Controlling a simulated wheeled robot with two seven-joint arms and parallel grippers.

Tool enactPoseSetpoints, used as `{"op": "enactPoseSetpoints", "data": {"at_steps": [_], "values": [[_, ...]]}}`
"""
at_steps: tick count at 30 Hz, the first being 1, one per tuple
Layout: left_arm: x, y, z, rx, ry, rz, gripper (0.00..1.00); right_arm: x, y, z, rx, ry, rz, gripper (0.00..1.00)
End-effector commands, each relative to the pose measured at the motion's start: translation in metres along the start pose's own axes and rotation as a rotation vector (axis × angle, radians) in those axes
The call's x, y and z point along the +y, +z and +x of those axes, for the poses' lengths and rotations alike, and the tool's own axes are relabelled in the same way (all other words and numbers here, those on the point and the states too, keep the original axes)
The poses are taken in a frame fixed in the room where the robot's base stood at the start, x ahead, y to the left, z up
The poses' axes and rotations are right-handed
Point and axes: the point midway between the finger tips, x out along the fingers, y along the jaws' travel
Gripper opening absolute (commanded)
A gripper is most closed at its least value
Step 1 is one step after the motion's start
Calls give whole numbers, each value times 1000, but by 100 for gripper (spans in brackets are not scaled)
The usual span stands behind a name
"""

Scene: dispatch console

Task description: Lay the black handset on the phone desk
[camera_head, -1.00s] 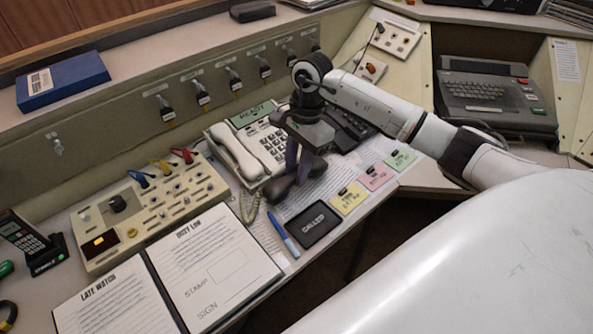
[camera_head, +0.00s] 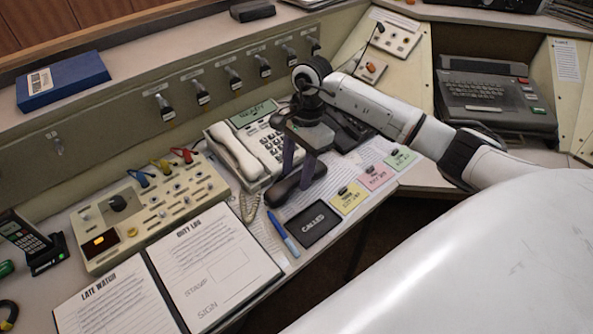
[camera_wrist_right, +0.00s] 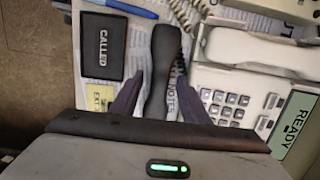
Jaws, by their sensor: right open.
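The black handset (camera_head: 284,192) lies on a printed sheet on the desk (camera_head: 365,208), in front of the white phone (camera_head: 238,152). In the right wrist view the handset (camera_wrist_right: 163,50) lies lengthwise between my fingers, its near end hidden by my gripper body. My right gripper (camera_head: 297,178) is open, pointing down, with one finger on each side of the handset. In the wrist view my gripper (camera_wrist_right: 160,78) shows gaps between both fingers and the handset. My left gripper is in neither view.
A black CALLED pad (camera_head: 314,224), a blue pen (camera_head: 283,234) and coloured cards (camera_head: 349,199) lie close to the handset. An open log book (camera_head: 215,262) and a switch box (camera_head: 150,212) are to the left. A dark keypad unit (camera_head: 345,130) stands behind my gripper.

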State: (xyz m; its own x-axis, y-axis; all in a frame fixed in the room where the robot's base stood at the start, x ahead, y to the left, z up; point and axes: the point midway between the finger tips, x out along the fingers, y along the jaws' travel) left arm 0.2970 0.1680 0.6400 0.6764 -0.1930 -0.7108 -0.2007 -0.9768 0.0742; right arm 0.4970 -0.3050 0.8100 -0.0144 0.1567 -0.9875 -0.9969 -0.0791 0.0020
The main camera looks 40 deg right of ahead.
Motion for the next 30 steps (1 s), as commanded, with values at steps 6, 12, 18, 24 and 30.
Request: {"op": "enactPoseSetpoints", "data": {"at_steps": [6, 12, 18, 24, 30], "values": [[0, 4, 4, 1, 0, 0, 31, -2, -1, -44, 3, -8, -1, 42], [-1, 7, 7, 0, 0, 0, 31, -1, -1, -86, 3, -7, 0, 42], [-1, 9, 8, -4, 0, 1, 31, -1, 0, -110, 1, -3, 0, 42], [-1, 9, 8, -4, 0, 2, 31, 0, 0, -116, 1, -2, 0, 42], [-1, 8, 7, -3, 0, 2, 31, 0, 0, -116, 1, -2, 1, 42]]}}
